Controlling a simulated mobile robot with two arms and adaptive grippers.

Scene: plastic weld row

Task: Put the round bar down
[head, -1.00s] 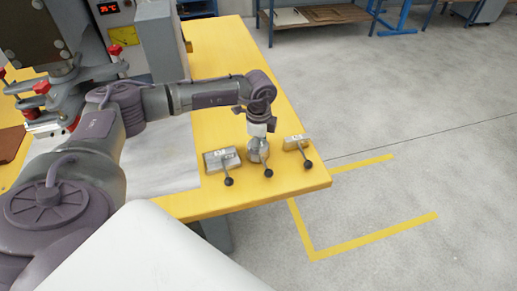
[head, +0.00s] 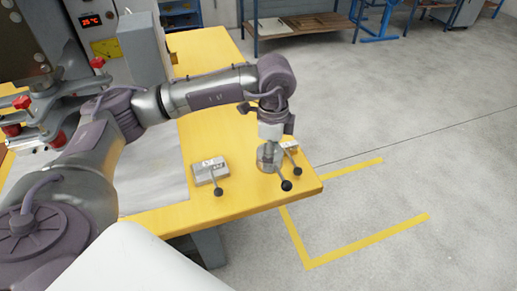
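The round bar (head: 267,158) is a short silver cylinder with a dark ball-ended lever (head: 286,185) pointing toward the front. My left gripper (head: 270,145) points down with its fingers shut around the bar's top. The bar looks raised above the yellow table (head: 240,203) near its right end; the gap under it is hard to judge. It partly hides a small block with a lever (head: 291,147) behind it. My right gripper is not in view.
A silver block with a lever (head: 209,170) lies left of the bar. The table's front and right edges are close to the bar. A press with red knobs (head: 22,101) stands at the left. Yellow tape (head: 365,242) marks the floor.

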